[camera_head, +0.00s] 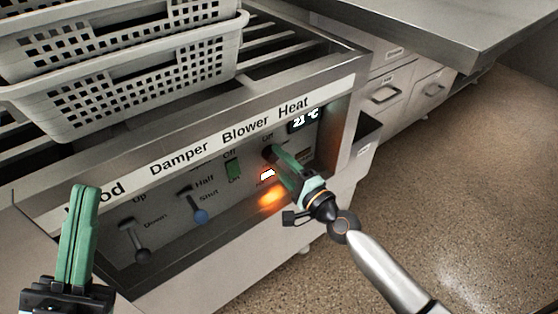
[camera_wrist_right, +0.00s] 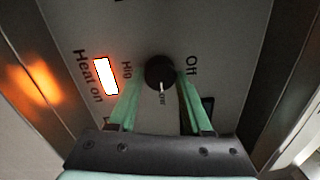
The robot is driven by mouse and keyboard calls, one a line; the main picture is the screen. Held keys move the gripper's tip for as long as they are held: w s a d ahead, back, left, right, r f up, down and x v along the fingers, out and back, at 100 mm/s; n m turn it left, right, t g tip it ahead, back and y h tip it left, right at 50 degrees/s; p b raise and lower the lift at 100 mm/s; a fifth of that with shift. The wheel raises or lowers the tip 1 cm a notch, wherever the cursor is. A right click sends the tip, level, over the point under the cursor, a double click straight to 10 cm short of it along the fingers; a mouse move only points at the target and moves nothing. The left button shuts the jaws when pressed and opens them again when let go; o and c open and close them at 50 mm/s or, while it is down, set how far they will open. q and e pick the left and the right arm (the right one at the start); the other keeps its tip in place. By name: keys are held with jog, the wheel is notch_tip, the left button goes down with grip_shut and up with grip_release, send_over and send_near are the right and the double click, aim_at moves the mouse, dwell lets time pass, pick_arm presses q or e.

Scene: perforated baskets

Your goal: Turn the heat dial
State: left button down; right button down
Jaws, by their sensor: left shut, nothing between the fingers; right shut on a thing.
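The heat dial (camera_head: 268,150) is a round black knob on the control panel under the "Heat" label. In the right wrist view the heat dial (camera_wrist_right: 160,70) shows a white pointer line pointing towards the bottom of the picture, with "Off" to its right and a "High" marking to its left. My right gripper (camera_head: 277,156) has its green fingers shut on the dial, one on each side, as the right wrist view (camera_wrist_right: 160,88) shows. My left gripper (camera_head: 85,190) is shut and empty, in front of the panel's left part, away from the dial.
A lit "Heat on" lamp (camera_head: 267,174) glows beside the dial. A display (camera_head: 305,119) reads about 21 °C. The green blower switch (camera_head: 233,170), damper lever (camera_head: 200,214) and hood lever (camera_head: 141,255) lie to the left. White perforated baskets (camera_head: 150,95) stand above the panel.

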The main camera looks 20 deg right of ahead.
jog(key=shift+c, duration=1.6)
grip_release()
jog(key=b+v, duration=0.1)
jog(key=v, duration=1.1)
jog(key=shift+s+b, duration=0.25)
jog(key=shift+b, duration=0.15)
jog(key=shift+d, duration=0.1)
jog(key=shift+s, duration=0.1)
